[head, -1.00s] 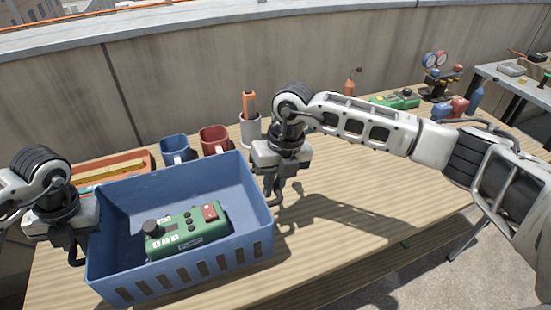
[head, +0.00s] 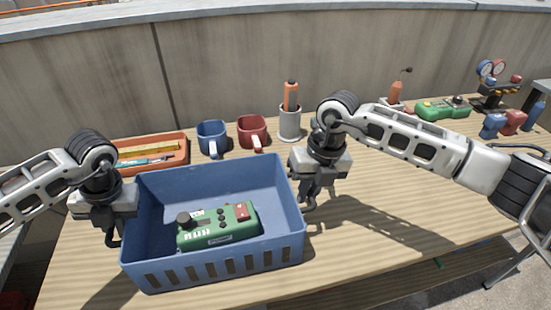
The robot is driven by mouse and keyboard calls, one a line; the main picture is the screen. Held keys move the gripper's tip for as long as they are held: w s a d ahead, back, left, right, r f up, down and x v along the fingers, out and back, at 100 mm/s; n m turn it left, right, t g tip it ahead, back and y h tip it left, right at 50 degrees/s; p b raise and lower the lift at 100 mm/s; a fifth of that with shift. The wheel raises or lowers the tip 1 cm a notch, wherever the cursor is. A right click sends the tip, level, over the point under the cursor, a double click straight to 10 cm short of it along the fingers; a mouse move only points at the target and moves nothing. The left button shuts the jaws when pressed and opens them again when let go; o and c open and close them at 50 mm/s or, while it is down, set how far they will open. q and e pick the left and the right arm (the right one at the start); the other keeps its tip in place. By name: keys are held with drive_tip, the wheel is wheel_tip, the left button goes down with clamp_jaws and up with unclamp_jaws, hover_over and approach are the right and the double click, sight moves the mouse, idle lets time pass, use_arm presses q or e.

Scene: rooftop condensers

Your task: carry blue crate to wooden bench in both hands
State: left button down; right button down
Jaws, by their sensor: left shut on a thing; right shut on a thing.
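The blue crate (head: 215,272) has slotted sides and holds a green device with a black knob and a red patch (head: 218,226). It is over the wooden bench (head: 400,215), close to its left part; I cannot tell whether its bottom touches the top. My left gripper (head: 115,238) is shut on the crate's left side. My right gripper (head: 308,203) is shut on the crate's right side. The fingertips are partly hidden by the gripper bodies and the crate walls.
Behind the crate stand an orange tray (head: 181,158) with tools, a blue mug (head: 212,138), a red mug (head: 252,131) and a grey cup (head: 290,124) with an orange-handled tool. A second green device (head: 442,108) and a gauge set (head: 492,85) are further right. The bench's right middle is clear.

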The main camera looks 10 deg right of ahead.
use_arm(q)
drive_tip(key=c, duration=1.5)
unclamp_jaws()
drive_tip(key=shift+f, duration=0.15)
use_arm(e)
drive_tip(key=c, duration=1.5)
unclamp_jaws()
drive_tip(key=shift+f, duration=0.15)
use_arm(q)
drive_tip(key=r, duration=0.4)
drive_tip(key=d+r, duration=0.1)
drive_tip(key=r, duration=0.3)
drive_tip(key=d+r, duration=0.1)
drive_tip(key=r, duration=0.2)
drive_tip(key=shift+d+r, duration=0.15)
drive_tip(key=shift+r, duration=0.25)
use_arm(e)
drive_tip(key=r, duration=0.4)
drive_tip(key=d+r, duration=0.1)
drive_tip(key=r, duration=0.3)
drive_tip(key=d+r, duration=0.1)
drive_tip(key=r, duration=0.2)
drive_tip(key=shift+d+r, duration=0.2)
drive_tip(key=shift+r, duration=0.2)
